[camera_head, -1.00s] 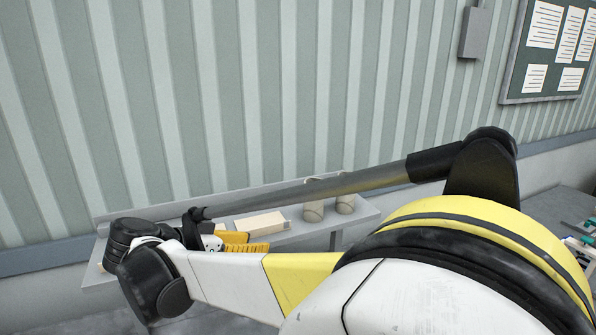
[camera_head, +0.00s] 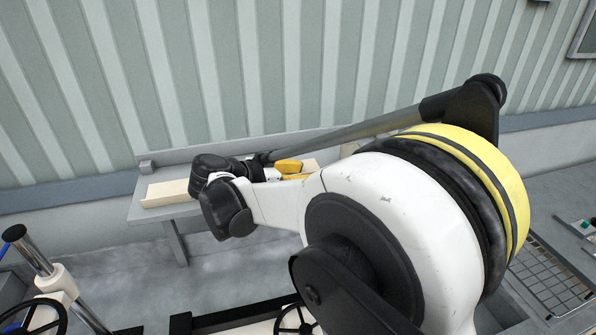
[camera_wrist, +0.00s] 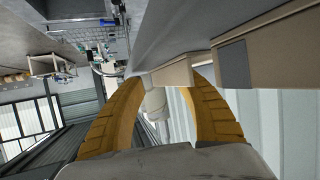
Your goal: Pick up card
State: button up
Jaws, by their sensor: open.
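My gripper (camera_wrist: 168,82) is open, with its two curved yellow fingers apart in the wrist view. Nothing shows held between them. In the head view my gripper (camera_head: 291,170) is partly hidden by my arm, over the shelf. No card can be made out for certain. A flat grey square (camera_wrist: 234,65) sits against the end of a long beige box (camera_wrist: 285,48) in the wrist view, right of the right finger; I cannot tell whether it is a card. A second beige box (camera_wrist: 172,74) shows beyond the fingertips.
The grey wall shelf (camera_head: 150,209) carries a beige box (camera_head: 166,194) at its left end and a small grey block (camera_head: 147,166) by its back edge. A pale roll (camera_wrist: 155,104) shows between the fingers. A wire rack (camera_head: 552,280) stands at lower right.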

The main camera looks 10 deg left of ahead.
jog(key=shift+w+d+f, duration=0.2)
jog(key=shift+w+d, duration=0.05)
jog(key=shift+w, duration=0.05)
jog(key=shift+s+a, duration=0.1)
grip_shut()
